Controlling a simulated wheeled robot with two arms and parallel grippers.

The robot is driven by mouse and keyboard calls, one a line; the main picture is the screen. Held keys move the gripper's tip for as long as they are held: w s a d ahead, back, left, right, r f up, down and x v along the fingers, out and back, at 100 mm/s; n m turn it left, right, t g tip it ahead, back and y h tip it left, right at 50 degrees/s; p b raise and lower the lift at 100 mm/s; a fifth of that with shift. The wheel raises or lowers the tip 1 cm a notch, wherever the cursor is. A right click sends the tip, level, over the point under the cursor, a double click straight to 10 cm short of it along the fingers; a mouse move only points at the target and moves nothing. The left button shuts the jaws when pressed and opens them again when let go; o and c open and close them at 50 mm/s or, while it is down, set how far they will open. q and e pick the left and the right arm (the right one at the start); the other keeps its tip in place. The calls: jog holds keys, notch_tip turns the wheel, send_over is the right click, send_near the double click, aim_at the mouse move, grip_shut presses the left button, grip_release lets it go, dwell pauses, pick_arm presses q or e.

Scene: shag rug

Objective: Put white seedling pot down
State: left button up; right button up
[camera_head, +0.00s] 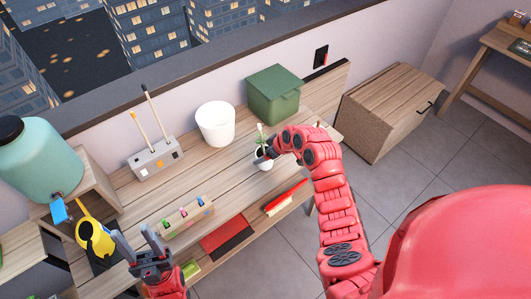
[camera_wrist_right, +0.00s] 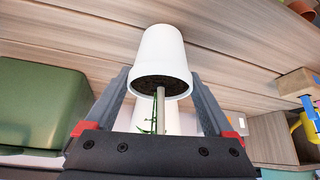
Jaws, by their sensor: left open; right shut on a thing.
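The white seedling pot (camera_head: 264,160), with a small green plant, is at the right part of the wooden table (camera_head: 185,193). My right gripper (camera_head: 268,151) is shut on it. The right wrist view shows the pot (camera_wrist_right: 162,55) upside down in the picture, with dark soil and a thin stem, between the two grey fingers of the gripper (camera_wrist_right: 163,90). I cannot tell whether its base touches the table top. My left gripper (camera_head: 134,234) is open and empty at the table's front left, near the yellow watering can (camera_head: 95,238).
A white bucket (camera_head: 215,124) and a green box (camera_head: 274,92) stand behind the pot. A grey tool holder (camera_head: 154,159) is further left. A wooden tray of small coloured items (camera_head: 184,216) lies near the front edge. Bare table lies between the bucket and tray.

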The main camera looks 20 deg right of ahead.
jog(key=o, duration=1.3)
jog(key=shift+c, duration=0.2)
jog(key=b+v, duration=0.2)
jog(key=v, duration=1)
jog(key=shift+b, duration=0.35)
jog(key=shift+s+r, duration=0.1)
